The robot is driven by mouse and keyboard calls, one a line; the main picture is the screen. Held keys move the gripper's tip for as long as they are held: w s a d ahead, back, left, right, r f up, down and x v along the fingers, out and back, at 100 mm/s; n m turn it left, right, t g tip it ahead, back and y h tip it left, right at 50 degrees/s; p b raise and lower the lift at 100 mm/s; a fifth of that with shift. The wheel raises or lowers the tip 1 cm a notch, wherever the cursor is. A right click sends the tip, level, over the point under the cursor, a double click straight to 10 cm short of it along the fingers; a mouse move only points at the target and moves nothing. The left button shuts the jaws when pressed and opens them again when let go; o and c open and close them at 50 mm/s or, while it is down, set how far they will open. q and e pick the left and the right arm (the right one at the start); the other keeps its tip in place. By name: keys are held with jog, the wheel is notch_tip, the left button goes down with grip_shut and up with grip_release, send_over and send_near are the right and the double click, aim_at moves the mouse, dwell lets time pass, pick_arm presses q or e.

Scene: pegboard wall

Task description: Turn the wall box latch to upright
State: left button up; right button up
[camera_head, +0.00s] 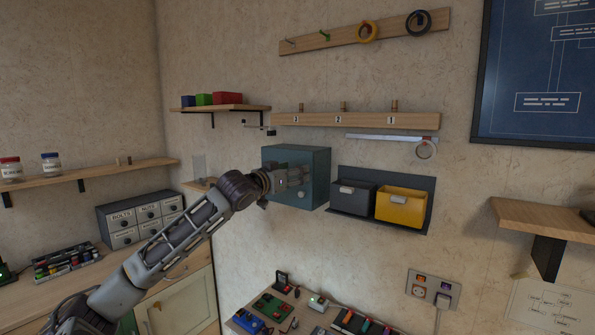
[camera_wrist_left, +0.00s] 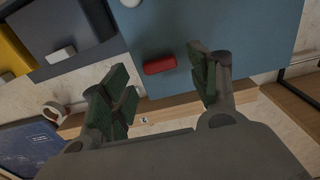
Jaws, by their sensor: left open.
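The wall box (camera_head: 292,157) is a blue-teal box on the wall, left of the bins in the head view. Its face (camera_wrist_left: 245,30) fills the upper right of the left wrist view. The latch (camera_wrist_left: 160,65) is a short red bar on that face, lying roughly level with a slight tilt. My left gripper (camera_head: 298,178) is in front of the box. In the wrist view its two fingers (camera_wrist_left: 162,80) are spread, with the latch between them and a gap on both sides. In the head view my gripper hides the latch. My right gripper is in neither view.
A grey bin (camera_head: 352,199) and a yellow bin (camera_head: 401,207) hang just right of the box. A numbered peg rail (camera_head: 365,120) runs above it. A round pale knob (camera_head: 301,195) sits low on the box face. The wall below the box is bare.

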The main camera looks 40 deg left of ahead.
pick_arm(q)
jog(key=shift+w+a+p, duration=0.15)
jog(key=shift+w+p, duration=0.2)
jog(key=shift+w, duration=0.9)
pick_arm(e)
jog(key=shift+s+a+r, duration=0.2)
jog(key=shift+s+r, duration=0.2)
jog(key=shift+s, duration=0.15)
pick_arm(q)
jog(key=c, duration=1)
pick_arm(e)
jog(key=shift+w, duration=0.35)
